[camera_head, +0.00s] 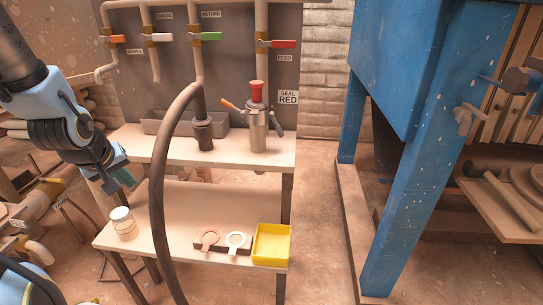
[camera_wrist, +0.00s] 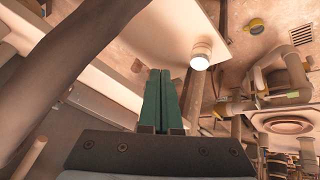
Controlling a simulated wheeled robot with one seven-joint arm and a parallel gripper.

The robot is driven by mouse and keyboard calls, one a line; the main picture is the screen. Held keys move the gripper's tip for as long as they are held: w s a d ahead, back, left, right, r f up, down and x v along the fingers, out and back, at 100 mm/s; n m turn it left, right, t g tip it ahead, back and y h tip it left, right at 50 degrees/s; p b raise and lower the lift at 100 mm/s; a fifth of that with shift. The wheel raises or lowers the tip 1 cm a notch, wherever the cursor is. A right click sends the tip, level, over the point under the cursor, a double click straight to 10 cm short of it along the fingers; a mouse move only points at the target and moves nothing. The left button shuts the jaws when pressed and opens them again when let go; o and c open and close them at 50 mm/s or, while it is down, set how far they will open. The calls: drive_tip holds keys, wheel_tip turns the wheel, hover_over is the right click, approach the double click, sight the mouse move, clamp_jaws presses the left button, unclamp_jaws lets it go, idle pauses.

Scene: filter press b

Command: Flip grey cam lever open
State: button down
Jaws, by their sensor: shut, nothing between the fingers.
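A metal coupling (camera_head: 256,135) with a red cap (camera_head: 257,92) stands upright on the upper bench shelf. The grey cam lever (camera_head: 276,124) is on its right side, small and dark in the head view, slanting down close to the body. An orange-handled lever (camera_head: 229,105) sticks out from its left side, angled up. My gripper (camera_head: 123,181) is at the left, well apart from the coupling. Its green fingers (camera_wrist: 165,98) are together and empty in the wrist view. I cannot make out the coupling or the grey lever in the wrist view.
A thick hose (camera_head: 165,150) arches in front of the bench, between my gripper and the coupling. A dark hose end (camera_head: 203,132) stands left of the coupling. The lower shelf holds a jar (camera_head: 123,222), two ring gaskets and a yellow tray (camera_head: 288,246).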

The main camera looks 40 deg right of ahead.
sight(277, 126)
drive_tip(key=s+d+f+n+h+b, duration=0.1)
drive_tip(key=d+f+h+b, duration=0.3)
drive_tip(key=d, duration=0.4)
drive_tip(key=s+d+f+n+h+b, duration=0.1)
drive_tip(key=d+f+h+b, duration=0.3)
drive_tip(key=d, duration=0.5)
drive_tip(key=s+d+r+n+h+b, duration=0.5)
drive_tip(key=s+d+h+b, duration=0.1)
drive_tip(key=h, duration=0.3)
drive_tip(key=shift+s+d+n+b, duration=0.4)
drive_tip(key=shift+d+b, duration=0.15)
drive_tip(key=shift+d, duration=0.35)
drive_tip(key=shift+w+r, duration=0.1)
drive_tip(key=x, duration=1.4)
drive_tip(key=shift+w, duration=0.1)
drive_tip(key=shift+d, duration=0.15)
